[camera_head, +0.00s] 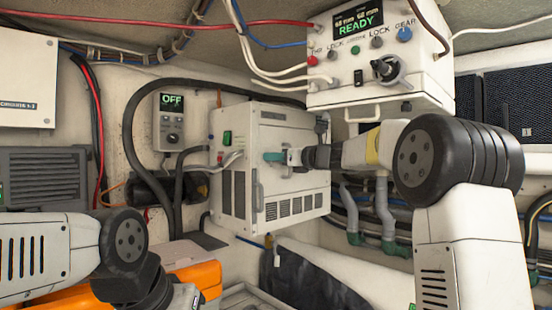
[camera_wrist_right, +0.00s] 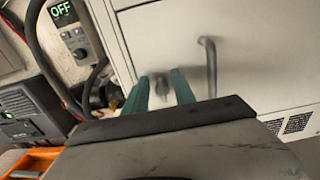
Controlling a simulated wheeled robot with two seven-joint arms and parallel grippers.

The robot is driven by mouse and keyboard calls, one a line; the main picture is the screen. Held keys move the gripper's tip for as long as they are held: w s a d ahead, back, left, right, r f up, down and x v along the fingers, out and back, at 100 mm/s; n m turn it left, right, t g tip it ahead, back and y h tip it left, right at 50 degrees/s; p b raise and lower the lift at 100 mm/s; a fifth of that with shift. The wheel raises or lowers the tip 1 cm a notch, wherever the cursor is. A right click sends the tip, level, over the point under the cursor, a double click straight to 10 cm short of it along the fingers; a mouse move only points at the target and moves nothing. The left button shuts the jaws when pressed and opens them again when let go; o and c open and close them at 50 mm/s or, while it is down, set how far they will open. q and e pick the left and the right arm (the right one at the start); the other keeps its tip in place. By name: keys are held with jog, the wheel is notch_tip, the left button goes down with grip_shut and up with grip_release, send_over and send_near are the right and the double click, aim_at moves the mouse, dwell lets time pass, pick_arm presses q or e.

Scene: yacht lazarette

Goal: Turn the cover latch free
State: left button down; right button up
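The white cabinet's front cover (camera_head: 290,185) faces me in the head view and fills much of the right wrist view (camera_wrist_right: 165,35). A small dark latch (camera_wrist_right: 163,84) sits on the cover. My right gripper (camera_head: 274,157) reaches the cover from the right. Its two teal fingers (camera_wrist_right: 161,78) are open, one on each side of the latch in the wrist view. I cannot tell whether they touch it. In the head view the latch is hidden by the gripper. My left arm shows at lower left; its fingers are out of frame.
A bar handle (camera_wrist_right: 208,66) stands on the cover right of the fingers. A control box reading READY (camera_head: 375,60) hangs above my right arm. A switch box reading OFF (camera_head: 171,122) is on the wall. Hoses and an orange case (camera_head: 195,278) crowd the left.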

grip_shut()
jog(key=shift+n, duration=0.3)
jog(key=shift+s+a+f+n, duration=0.15)
jog(key=shift+f+n, duration=0.1)
jog(key=shift+n, duration=2.6)
jog(key=shift+s+a+f+n, duration=0.2)
jog(key=shift+f+n, duration=0.1)
jog(key=shift+n, duration=2.6)
jog(key=shift+s+a+f+n, duration=0.15)
jog(key=shift+f+n, duration=0.1)
jog(key=shift+n, duration=2.6)
